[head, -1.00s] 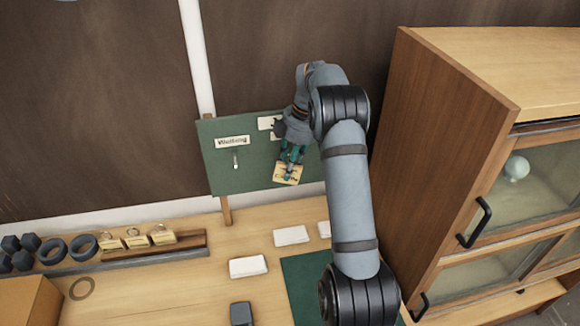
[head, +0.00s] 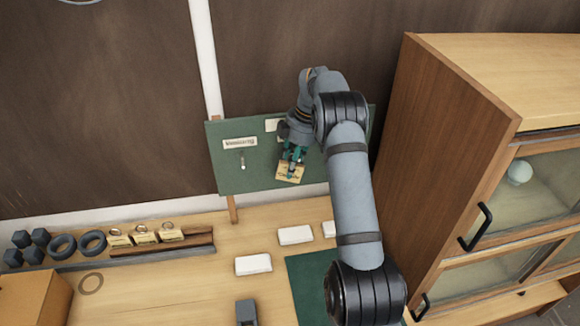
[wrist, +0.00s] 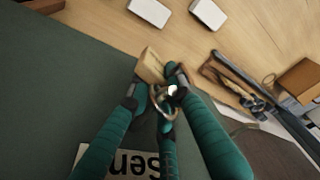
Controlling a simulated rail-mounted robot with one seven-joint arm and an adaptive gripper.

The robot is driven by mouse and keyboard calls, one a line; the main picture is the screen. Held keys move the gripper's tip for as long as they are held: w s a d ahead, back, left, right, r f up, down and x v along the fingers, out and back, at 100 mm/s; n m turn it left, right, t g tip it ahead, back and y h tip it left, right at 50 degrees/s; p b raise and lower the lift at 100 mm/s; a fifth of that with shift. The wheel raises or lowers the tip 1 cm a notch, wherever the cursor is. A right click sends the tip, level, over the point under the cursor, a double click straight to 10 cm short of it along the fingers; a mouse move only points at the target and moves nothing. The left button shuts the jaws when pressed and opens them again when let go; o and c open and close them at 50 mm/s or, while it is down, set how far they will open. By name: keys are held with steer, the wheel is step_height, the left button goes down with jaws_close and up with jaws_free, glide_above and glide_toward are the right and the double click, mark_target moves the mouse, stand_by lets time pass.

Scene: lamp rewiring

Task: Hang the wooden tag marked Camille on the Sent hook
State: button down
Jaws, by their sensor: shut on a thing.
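My gripper (head: 293,156) is at the green hook board (head: 225,178), shut on a wooden tag (head: 290,172). The tag's writing is too small to read in the head view. In the wrist view the tag (wrist: 151,66) and its metal ring (wrist: 163,105) sit between the green fingers (wrist: 160,100). A small bright spot shows at the ring, perhaps a hook end; I cannot tell whether the ring is around it. The Sent label (wrist: 125,163) is upside down and partly covered by a finger. The Waiting label (head: 240,143) has an empty hook (head: 242,160) below it.
Several tags (head: 145,236) with rings stand in a wooden rack (head: 185,245) at left, beside dark rings (head: 92,242) and dark blocks. White boxes (head: 253,264) and a green mat (head: 303,275) lie on the bench. A wooden cabinet (head: 440,150) stands close on the right.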

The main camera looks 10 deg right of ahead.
steer(key=shift+s+d+f, duration=0.2)
steer(key=shift+d+f, duration=0.15)
steer(key=shift+d, duration=0.2)
steer(key=c, duration=1.9)
jaws_free()
steer(key=shift+c, duration=0.2)
steer(key=o, duration=0.4)
steer(key=shift+w+d+r, duration=0.1)
steer(key=shift+w, duration=0.1)
steer(key=shift+r, duration=0.15)
steer(key=v, duration=1.1)
steer(key=shift+s+r, duration=0.1)
steer(key=shift+r, duration=0.25)
